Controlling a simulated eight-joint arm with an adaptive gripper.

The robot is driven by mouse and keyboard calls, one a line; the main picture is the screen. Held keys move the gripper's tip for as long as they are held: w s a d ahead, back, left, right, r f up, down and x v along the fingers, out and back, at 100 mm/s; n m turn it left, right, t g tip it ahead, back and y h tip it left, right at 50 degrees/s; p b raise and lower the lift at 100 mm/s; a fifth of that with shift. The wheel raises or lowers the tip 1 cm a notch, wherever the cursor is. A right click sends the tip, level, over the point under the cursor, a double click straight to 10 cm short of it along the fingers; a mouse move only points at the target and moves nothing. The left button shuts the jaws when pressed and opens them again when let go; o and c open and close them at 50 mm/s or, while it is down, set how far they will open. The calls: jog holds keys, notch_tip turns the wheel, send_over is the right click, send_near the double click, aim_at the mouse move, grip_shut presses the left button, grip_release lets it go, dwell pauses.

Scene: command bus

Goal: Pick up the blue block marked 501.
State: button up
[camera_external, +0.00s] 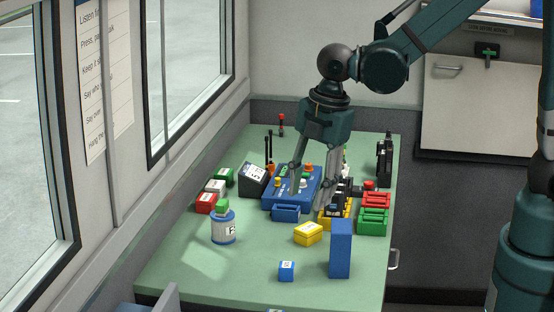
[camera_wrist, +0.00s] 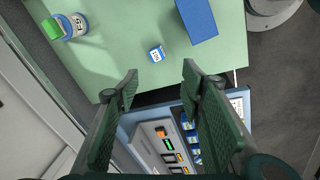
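A small blue block (camera_external: 287,271) with a white label sits alone near the front edge of the green table. It also shows in the wrist view (camera_wrist: 156,53), just past my fingertips; its digits are too small to read surely. My gripper (camera_external: 311,198) is open, its fingers pointing down over the back-middle of the table beside the blue console (camera_external: 312,178). In the wrist view the fingers (camera_wrist: 160,80) are spread wide with nothing between them. Blue labelled pieces (camera_wrist: 193,130) show on a light-blue-edged panel (camera_wrist: 150,145) between the fingers; their marks are unreadable.
A tall blue box (camera_external: 341,248) stands right of the small block. A yellow box (camera_external: 307,233) lies behind it, and a white-and-blue can (camera_external: 223,228) with a green top stands left. Red and green trays (camera_external: 372,221) line the right edge. The front-left tabletop is clear.

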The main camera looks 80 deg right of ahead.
aim_at(287, 265)
jog(key=w+f+n, duration=0.1)
jog(key=f, duration=0.3)
jog(key=w+f+n+g+b, duration=0.1)
jog(key=w+f+n, duration=0.1)
jog(key=f, duration=0.2)
jog(key=w+a+f+n+g, duration=0.1)
jog(key=w+f+n, duration=0.1)
jog(key=f, duration=0.2)
jog(key=shift+a+f, duration=0.1)
jog(key=shift+f, duration=0.15)
jog(key=shift+f+b, duration=0.45)
jog(key=shift+f, duration=0.85)
jog(key=shift+f+b, duration=0.5)
jog(key=shift+f, duration=2.1)
jog(key=c, duration=1)
